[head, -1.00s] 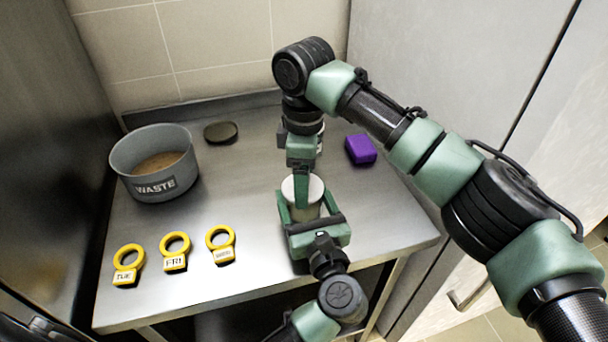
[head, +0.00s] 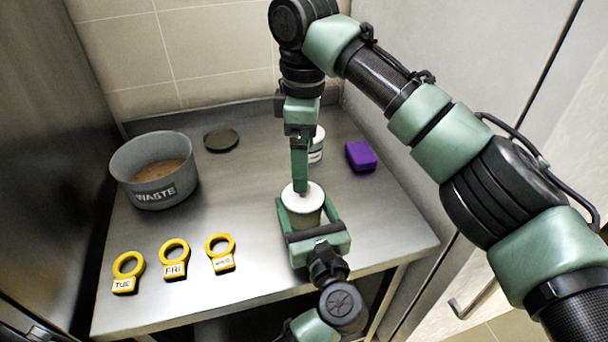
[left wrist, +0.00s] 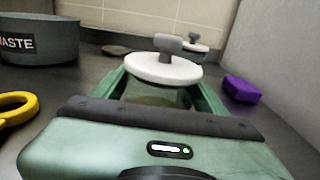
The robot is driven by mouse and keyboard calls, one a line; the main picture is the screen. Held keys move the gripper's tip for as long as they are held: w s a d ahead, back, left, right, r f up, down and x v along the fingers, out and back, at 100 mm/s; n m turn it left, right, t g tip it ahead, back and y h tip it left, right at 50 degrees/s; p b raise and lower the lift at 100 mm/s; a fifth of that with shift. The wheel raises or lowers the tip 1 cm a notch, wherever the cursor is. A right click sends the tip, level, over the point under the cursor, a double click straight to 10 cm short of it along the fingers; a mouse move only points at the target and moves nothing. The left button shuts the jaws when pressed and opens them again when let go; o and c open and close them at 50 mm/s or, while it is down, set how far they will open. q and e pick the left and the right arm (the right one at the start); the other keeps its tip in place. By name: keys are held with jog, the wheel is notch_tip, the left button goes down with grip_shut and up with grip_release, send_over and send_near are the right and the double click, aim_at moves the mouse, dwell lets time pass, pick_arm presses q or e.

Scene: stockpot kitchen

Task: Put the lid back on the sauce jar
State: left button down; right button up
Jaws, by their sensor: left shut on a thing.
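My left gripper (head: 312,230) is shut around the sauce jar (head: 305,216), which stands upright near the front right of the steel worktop. The white lid (head: 300,202) lies on top of the jar; in the left wrist view the lid (left wrist: 163,70) shows its grey knob, with nothing gripping it. Whether the lid sits fully flush is hard to tell. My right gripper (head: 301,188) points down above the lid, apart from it. It is seen edge-on, so its opening is hidden, and it covers the knob in the head view.
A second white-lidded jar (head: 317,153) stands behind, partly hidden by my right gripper. A purple block (head: 361,156) is right of it. The grey WASTE pot (head: 155,190) and a dark disc (head: 221,140) are back left. Yellow ring tags (head: 174,260) lie front left.

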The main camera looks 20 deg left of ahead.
aim_at(309, 220)
notch_tip(309, 220, up, 4)
jog(key=shift+f, duration=0.1)
pick_arm(q)
jog(key=shift+c, duration=0.2)
grip_release()
jog(key=b+v, duration=0.1)
jog(key=v, duration=0.6)
jog(key=shift+f+b, duration=0.1)
jog(key=shift+b, duration=0.3)
pick_arm(e)
jog(key=shift+f, duration=0.9)
pick_arm(q)
jog(key=shift+s+d, duration=0.2)
jog(key=shift+s, duration=0.15)
